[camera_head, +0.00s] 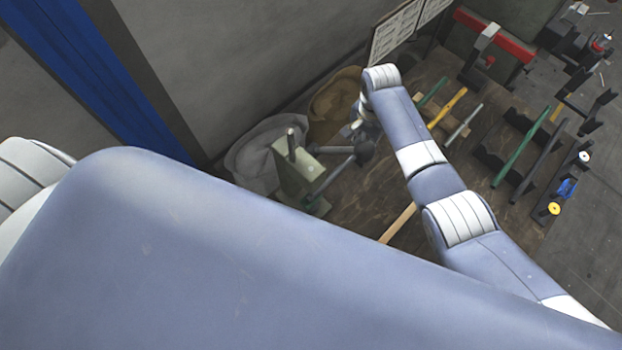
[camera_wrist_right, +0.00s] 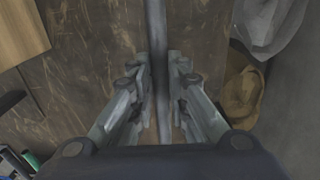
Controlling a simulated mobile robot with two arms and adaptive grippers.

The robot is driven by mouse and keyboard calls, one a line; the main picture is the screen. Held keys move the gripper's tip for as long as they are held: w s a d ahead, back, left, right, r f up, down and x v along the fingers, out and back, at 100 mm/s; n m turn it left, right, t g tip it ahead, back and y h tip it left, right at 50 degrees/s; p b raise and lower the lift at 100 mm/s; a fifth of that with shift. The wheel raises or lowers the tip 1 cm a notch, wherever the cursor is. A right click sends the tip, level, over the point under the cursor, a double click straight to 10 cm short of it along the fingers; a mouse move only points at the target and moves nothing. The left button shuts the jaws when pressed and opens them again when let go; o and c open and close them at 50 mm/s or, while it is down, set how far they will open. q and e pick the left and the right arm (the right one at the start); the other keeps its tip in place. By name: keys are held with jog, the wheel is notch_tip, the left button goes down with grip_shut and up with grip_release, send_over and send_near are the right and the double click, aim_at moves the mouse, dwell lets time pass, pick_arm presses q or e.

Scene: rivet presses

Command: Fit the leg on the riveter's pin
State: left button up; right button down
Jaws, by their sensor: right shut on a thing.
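The riveter, a pale green block-shaped press (camera_head: 293,172), stands on the wooden table near the wall, with a short upright post on top. Grey bars run from its side toward a dark round part by my right gripper; which bar is the leg is unclear in the head view. My right gripper (camera_head: 364,138) is just right of the riveter, partly hidden by my arm. In the right wrist view, the right gripper (camera_wrist_right: 161,75) is shut on a thin grey rod, the leg (camera_wrist_right: 156,25). The riveter's pin cannot be made out. My left gripper is not in view.
A white sack (camera_head: 252,155) and a brown sack (camera_head: 333,100) lie against the wall behind the riveter. Green, yellow and grey rods rest on racks (camera_head: 515,165) to the right. A wooden piece (camera_head: 398,223) lies in front. My large arm link hides the foreground.

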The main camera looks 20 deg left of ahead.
jog(key=shift+r+p, duration=0.55)
jog(key=shift+r, duration=0.6)
jog(key=c, duration=1.5)
grip_release()
jog(key=shift+o, duration=0.2)
notch_tip(320, 180, up, 12)
